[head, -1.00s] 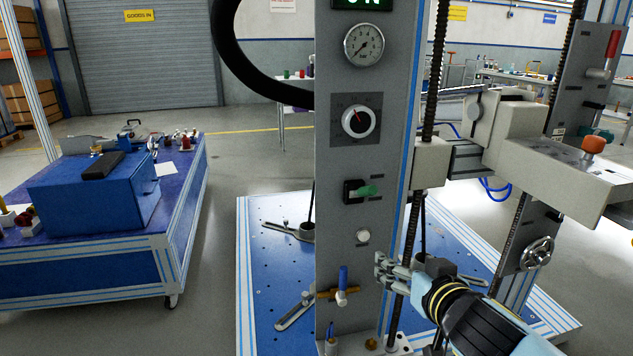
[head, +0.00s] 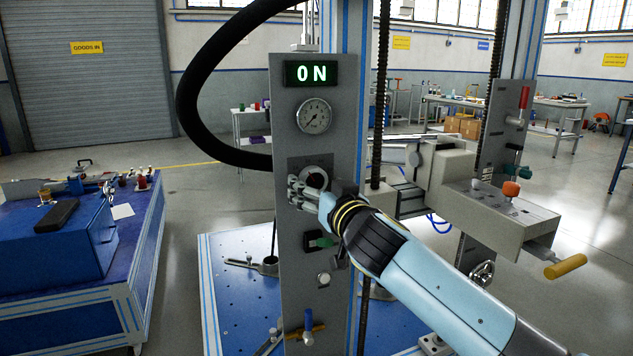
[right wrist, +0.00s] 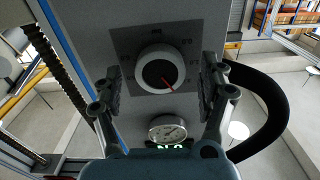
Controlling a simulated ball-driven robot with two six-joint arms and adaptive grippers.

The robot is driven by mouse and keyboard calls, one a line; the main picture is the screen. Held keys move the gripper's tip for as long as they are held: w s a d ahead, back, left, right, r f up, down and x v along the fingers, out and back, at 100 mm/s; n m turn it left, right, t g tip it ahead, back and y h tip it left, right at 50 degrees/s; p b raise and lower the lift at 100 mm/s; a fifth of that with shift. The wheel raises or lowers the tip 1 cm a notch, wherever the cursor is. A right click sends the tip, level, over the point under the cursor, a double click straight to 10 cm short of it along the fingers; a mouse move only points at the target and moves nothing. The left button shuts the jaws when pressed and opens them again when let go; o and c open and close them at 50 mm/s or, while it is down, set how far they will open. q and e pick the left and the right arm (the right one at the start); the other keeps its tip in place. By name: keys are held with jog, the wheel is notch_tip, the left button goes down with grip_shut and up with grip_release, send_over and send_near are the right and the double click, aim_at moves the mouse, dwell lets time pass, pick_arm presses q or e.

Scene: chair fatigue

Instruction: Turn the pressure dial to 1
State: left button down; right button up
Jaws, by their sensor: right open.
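The pressure dial (right wrist: 161,73) is a round knob with a white rim, a dark centre and a red pointer, on a dark square plate with markings. In the right wrist view the pointer slants toward the lower right. In the head view the dial (head: 317,170) is partly hidden by my right gripper (head: 303,190). In the right wrist view my right gripper (right wrist: 160,90) is open, with one finger on each side of the dial. Gaps show between both fingers and the knob. My left gripper is in neither view.
A round gauge (head: 314,116) and a lit ON display (head: 310,73) sit above the dial. A thick black hose (head: 190,95) curves left of the panel. A clamp block (head: 440,180) stands right.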

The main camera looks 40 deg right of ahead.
jog(key=shift+w+d, duration=0.1)
jog(key=shift+w, duration=0.4)
jog(key=shift+c, duration=0.3)
jog(key=c, duration=1.1)
jog(key=shift+n, duration=0.3)
jog(key=n, duration=0.2)
jog(key=shift+d+n, duration=0.1)
jog(key=shift+n, duration=0.2)
jog(key=n, duration=0.2)
jog(key=shift+r+n, duration=0.1)
jog(key=shift+n, duration=0.3)
jog(key=n+p, duration=0.1)
jog(key=n, duration=0.4)
jog(key=shift+s+n+p, duration=0.1)
jog(key=shift+n+p, duration=0.2)
